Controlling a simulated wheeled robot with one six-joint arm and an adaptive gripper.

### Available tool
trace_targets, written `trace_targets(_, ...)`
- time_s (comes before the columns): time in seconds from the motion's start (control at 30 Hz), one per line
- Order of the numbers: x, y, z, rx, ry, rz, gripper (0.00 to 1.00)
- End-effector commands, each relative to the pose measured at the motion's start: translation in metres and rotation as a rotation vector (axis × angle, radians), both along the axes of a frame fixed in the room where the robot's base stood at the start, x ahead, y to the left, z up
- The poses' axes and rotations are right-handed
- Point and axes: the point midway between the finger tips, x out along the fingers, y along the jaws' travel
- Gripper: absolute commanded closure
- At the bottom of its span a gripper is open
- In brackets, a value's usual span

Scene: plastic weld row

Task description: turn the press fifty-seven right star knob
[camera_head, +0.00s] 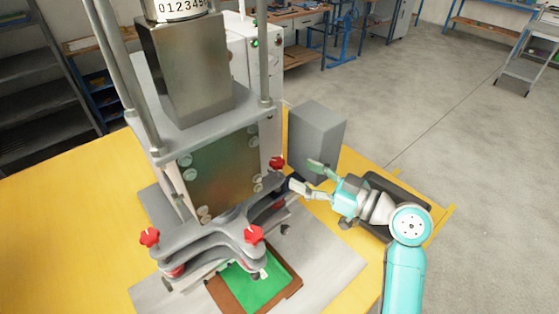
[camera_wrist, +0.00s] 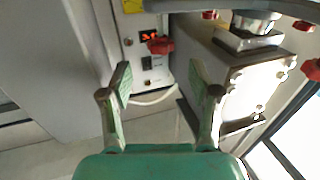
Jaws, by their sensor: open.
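In the head view the press (camera_head: 190,75) stands on a yellow table, with red star knobs on its grey clamp frame (camera_head: 215,232). The right-rear red star knob (camera_head: 277,163) sits just left of my gripper (camera_head: 305,176). My gripper is open and empty, its fingers pointing left toward that knob, apart from it as far as I can tell. In the wrist view my gripper (camera_wrist: 160,78) has both fingers spread, and a red knob (camera_wrist: 160,45) lies ahead between them, beside a small lit red display. I cannot tell for certain that this is the same knob.
Other red knobs sit at the front left (camera_head: 150,237) and front right (camera_head: 253,234) of the frame. A grey box (camera_head: 317,135) stands behind my gripper. A green panel in a brown frame (camera_head: 291,290) lies in front of the press. The floor at right is open.

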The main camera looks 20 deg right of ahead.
Motion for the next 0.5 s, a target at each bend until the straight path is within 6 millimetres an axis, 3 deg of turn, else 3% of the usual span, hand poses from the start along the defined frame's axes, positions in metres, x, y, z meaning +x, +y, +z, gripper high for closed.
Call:
trace_targets(0.3, 0.045, 0.033, 0.000, 0.000, 0.000, 0.003, 0.38)
trace_targets(0.5, 0.062, 0.044, 0.000, 0.002, 0.001, 0.001, 0.38)
